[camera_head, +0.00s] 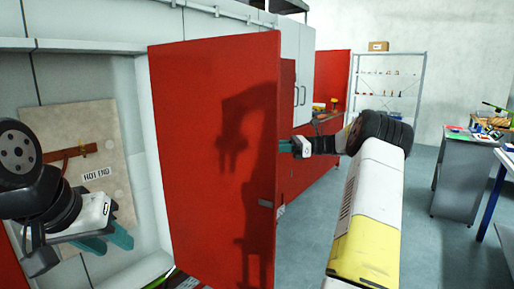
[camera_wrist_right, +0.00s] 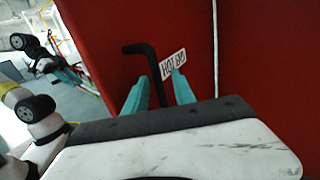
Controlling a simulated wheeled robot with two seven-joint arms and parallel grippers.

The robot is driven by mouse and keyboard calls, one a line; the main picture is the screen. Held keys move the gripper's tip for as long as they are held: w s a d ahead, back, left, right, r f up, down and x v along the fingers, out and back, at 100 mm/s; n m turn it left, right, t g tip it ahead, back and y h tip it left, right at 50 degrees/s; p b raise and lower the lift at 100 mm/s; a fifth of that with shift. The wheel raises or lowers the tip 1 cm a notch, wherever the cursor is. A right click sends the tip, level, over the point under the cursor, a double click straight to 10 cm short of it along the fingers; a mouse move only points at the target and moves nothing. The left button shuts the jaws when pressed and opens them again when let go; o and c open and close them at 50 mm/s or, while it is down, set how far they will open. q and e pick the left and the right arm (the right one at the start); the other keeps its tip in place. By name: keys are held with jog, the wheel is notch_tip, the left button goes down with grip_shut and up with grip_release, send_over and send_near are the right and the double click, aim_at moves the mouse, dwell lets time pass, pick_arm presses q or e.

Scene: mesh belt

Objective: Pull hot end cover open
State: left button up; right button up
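The red hot end cover (camera_head: 205,150) is a tall panel standing out from the pale cabinet in the head view. In the right wrist view, its red face (camera_wrist_right: 260,60) carries a HOT END label (camera_wrist_right: 173,64) and a bent black handle (camera_wrist_right: 151,65). My right gripper (camera_wrist_right: 160,92) is open, with its teal fingers apart on either side of the handle's lower part; contact is unclear. In the head view, the cover's edge partly hides this gripper (camera_head: 287,146). My left gripper (camera_head: 107,242) is open and empty, left of the cover, before the recess.
A beige board (camera_head: 85,150) with a brown bar and its own HOT END label stands in the recess left of the cover. Red cabinets (camera_head: 300,185) run behind the cover. A shelf rack (camera_head: 388,85) and workbench (camera_head: 462,170) stand farther right, with clear floor between.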

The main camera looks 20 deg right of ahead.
jog(key=shift+d, duration=0.1)
jog(key=s+d, duration=0.1)
jog(key=d, duration=0.6)
jog(key=shift+s+d, duration=0.25)
jog(key=shift+d, duration=0.05)
